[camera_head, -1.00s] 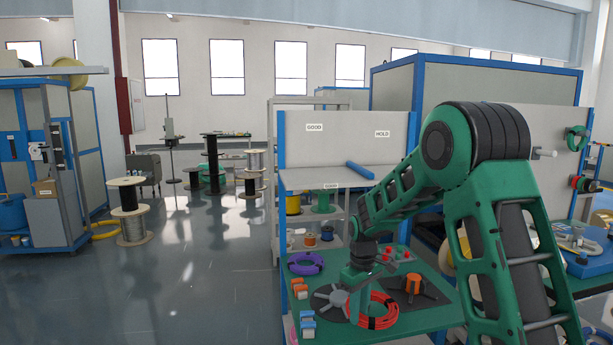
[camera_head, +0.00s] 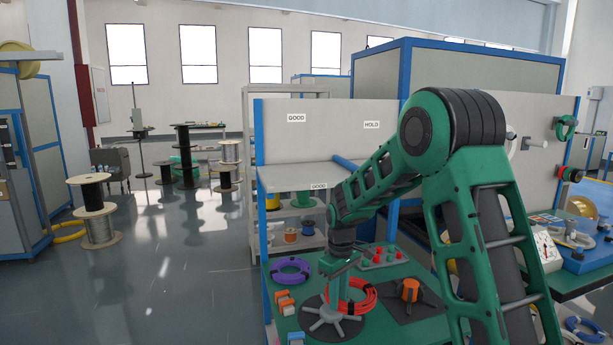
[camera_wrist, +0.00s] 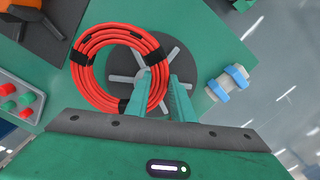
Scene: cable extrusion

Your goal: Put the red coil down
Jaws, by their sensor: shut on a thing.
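The red coil (camera_head: 369,301) has black bands and is held at its rim by my gripper (camera_head: 335,298). In the wrist view the red coil (camera_wrist: 84,83) lies to the left of the green fingers (camera_wrist: 163,88), which are shut on its right side. It overlaps part of a dark round disc with grey spokes (camera_wrist: 178,62). In the head view this spoked disc (camera_head: 318,330) shows on the green tabletop just in front of my gripper. The gap between coil and tabletop is hard to judge.
A purple coil (camera_head: 289,270) lies at the table's back left, with orange and blue clamp pieces (camera_head: 285,303) in front. Shelves labelled GOOD and HOLD stand behind.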

